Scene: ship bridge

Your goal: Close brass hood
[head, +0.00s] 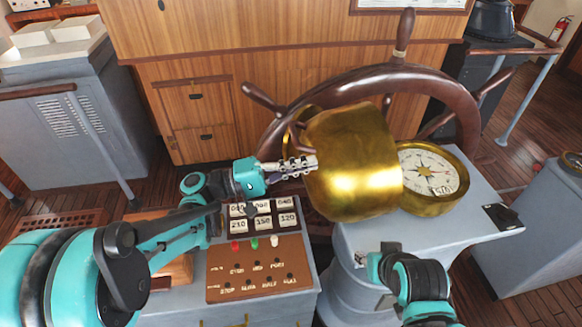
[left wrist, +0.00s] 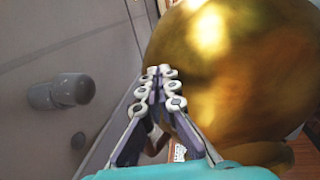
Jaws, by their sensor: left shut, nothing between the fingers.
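The brass hood (head: 350,165) stands swung open at the left of the compass (head: 428,172), whose white dial is uncovered. My left gripper (head: 312,162) is shut and empty, its fingertips at the left side of the hood. In the left wrist view the shut fingers (left wrist: 160,74) lie in front of the hood (left wrist: 235,75), which fills the right side; I cannot tell whether they touch it. My right gripper (head: 360,259) is low, in front of the binnacle stand (head: 375,235); its fingers are small and partly hidden.
The wooden ship's wheel (head: 375,78) rises close behind the hood. A console with number tiles (head: 262,214) and a brown switch panel (head: 258,268) lies below my left arm. A small black device (head: 502,217) is on the stand's right corner.

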